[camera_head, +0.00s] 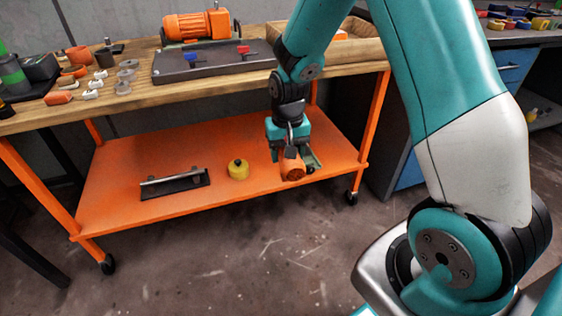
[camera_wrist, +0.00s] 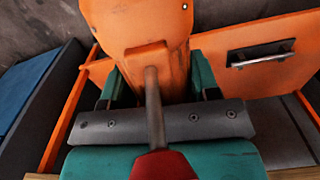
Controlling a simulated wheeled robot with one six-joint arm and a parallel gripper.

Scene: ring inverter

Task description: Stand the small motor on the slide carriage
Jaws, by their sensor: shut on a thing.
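My gripper (camera_head: 294,158) is shut on the small orange motor (camera_head: 292,171), low over the right part of the orange lower shelf, near its front edge. Whether the motor touches the shelf cannot be told. In the wrist view the motor (camera_wrist: 152,38) fills the upper middle between my teal fingers. A dark plate with a pale metal bar, which looks like the slide (camera_head: 175,183), lies on the left part of the shelf. It also shows at the upper right of the wrist view (camera_wrist: 262,55). A distinct carriage on it cannot be made out.
A yellow round part (camera_head: 238,170) sits on the orange shelf (camera_head: 120,165) between slide and gripper. The wooden bench top (camera_head: 130,112) overhangs the shelf and carries a larger orange motor (camera_head: 197,25), a grey plate (camera_head: 210,63) and several small parts. Blue drawers (camera_head: 410,172) stand right.

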